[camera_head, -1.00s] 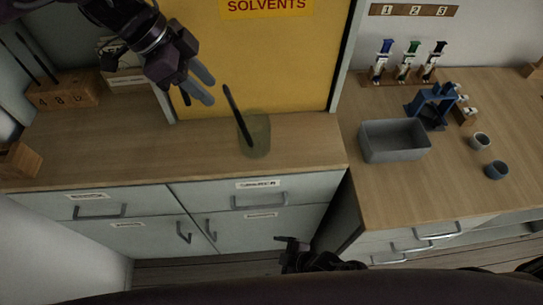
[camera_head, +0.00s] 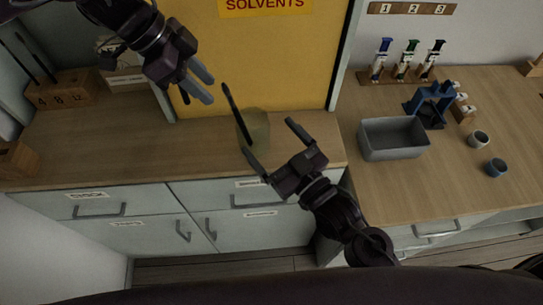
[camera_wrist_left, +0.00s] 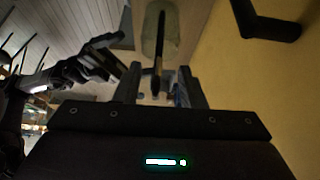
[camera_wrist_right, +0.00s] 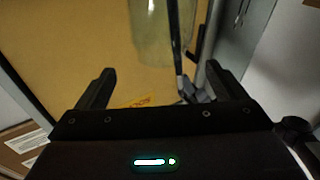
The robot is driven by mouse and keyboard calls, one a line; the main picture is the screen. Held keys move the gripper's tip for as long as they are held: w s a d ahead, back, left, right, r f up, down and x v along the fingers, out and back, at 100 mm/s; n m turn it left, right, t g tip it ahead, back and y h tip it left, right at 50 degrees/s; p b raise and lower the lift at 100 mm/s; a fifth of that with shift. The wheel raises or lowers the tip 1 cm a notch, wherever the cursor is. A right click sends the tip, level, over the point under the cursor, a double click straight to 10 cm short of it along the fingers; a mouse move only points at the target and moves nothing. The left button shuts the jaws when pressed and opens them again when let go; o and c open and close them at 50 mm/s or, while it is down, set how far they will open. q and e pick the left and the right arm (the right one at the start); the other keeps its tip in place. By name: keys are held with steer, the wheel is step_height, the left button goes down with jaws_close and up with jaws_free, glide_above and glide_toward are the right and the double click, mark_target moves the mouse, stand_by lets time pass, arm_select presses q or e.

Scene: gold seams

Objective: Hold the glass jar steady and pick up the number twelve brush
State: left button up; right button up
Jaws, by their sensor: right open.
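The greenish glass jar (camera_head: 260,124) stands on the wooden counter before the yellow cabinet. A dark brush (camera_head: 231,101) leans in it, its handle rising above the rim. The brush also shows in the left wrist view (camera_wrist_left: 158,55), between and beyond the fingers. My left gripper (camera_head: 211,90) is open and empty, left of the brush handle's top. My right gripper (camera_head: 268,138) is open at the jar's front, one finger toward each side of it. In the right wrist view the jar (camera_wrist_right: 160,35) lies ahead of the fingertips; contact is not visible.
A wooden block (camera_head: 62,93) marked 4, 8 and 12 stands at the left with two brushes. The yellow SOLVENTS cabinet (camera_head: 250,60) is close behind the jar. A grey bin (camera_head: 393,139), blue stand (camera_head: 432,105) and small cups are on the right counter.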

steer(key=m+h, duration=0.2)
glide_toward(247, 126)
steer(key=shift+s+d+r, duration=0.15)
steer(key=shift+s+r, duration=0.2)
steer(key=shift+r, duration=0.05)
steer(key=shift+w+f, duration=0.15)
steer(key=x, duration=0.7)
steer(key=shift+w+f, duration=0.1)
steer(key=shift+w, duration=0.05)
steer(key=c, duration=1.2)
